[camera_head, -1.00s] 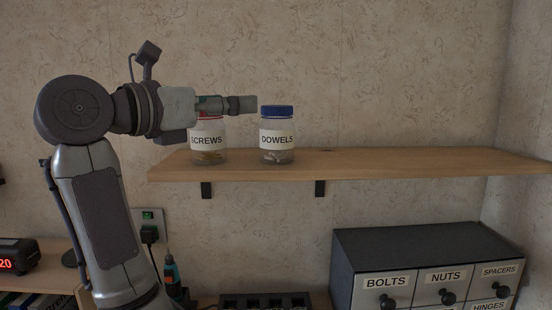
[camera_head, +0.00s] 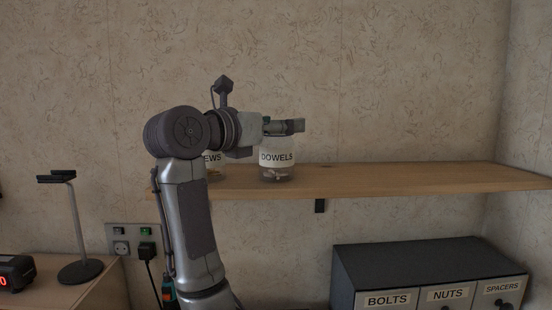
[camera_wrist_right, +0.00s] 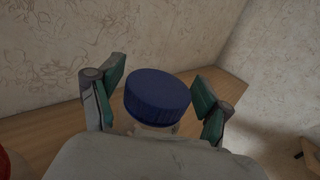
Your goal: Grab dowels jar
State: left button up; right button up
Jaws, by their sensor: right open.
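The dowels jar (camera_head: 277,158), clear with a white DOWELS label, stands upright on the wooden shelf. My right gripper (camera_head: 291,126) is level with its top in the head view and hides its lid there. In the right wrist view the jar's blue lid (camera_wrist_right: 158,96) lies between the two spread fingers of my right gripper (camera_wrist_right: 156,102). Gaps show on both sides of the lid, so the gripper is open and holds nothing. Most of the jar's body is hidden in that view. My left gripper is not in view.
The screws jar (camera_head: 214,158) stands just left of the dowels jar, mostly hidden by my arm; part of a red lid (camera_wrist_right: 6,165) shows in the wrist view. The shelf (camera_head: 420,178) is clear to the right. A drawer cabinet (camera_head: 425,260) stands below.

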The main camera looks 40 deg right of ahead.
jog(key=shift+w+d, duration=0.1)
jog(key=shift+d, duration=1)
jog(key=shift+a, duration=0.1)
jog(key=shift+c, duration=0.3)
grip_shut()
